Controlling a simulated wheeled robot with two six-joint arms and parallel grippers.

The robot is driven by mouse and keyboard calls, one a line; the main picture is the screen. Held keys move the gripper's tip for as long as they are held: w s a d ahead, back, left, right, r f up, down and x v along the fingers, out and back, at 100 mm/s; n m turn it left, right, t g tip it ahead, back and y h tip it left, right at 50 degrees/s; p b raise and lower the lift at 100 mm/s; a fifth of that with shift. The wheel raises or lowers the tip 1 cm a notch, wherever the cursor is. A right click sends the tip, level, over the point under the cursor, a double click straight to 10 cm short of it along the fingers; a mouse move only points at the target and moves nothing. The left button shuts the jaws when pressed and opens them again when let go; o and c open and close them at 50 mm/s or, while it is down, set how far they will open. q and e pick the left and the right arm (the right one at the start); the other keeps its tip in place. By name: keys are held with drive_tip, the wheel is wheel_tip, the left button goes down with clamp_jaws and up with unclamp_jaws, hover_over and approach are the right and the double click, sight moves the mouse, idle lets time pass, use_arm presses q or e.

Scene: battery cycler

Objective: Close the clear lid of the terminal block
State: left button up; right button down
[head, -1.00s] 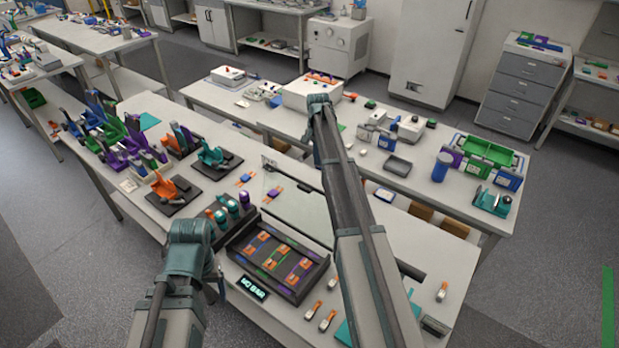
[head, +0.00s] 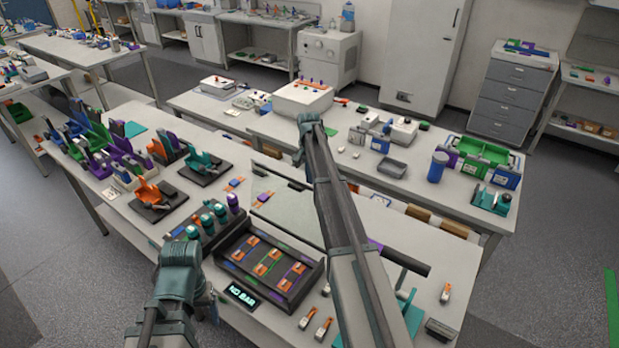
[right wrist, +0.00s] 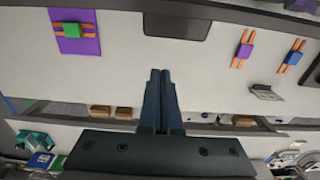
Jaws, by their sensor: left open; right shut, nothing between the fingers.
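My left gripper (head: 211,303), partly hidden, is open at the block's left.
A row of teal-topped cylinders (head: 208,222) stands left of the block. Orange (head: 150,193) and teal (head: 206,165) fixtures stand farther left. Loose orange-tipped clips (head: 323,328) lie at the front right. A purple plate with a green block (right wrist: 82,45) lies behind the lid.

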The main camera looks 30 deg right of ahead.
use_arm(q)
drive_tip(key=shift+r+p, duration=0.4)
drive_tip(key=shift+p, duration=0.5)
use_arm(e)
drive_tip(key=a, duration=0.1)
drive_tip(key=s+a, duration=0.2)
drive_tip(key=shift+a+r, duration=0.15)
drive_tip(key=shift+r, duration=0.2)
drive_tip(key=shift+w, duration=0.1)
drive_tip(key=shift+r, duration=0.1)
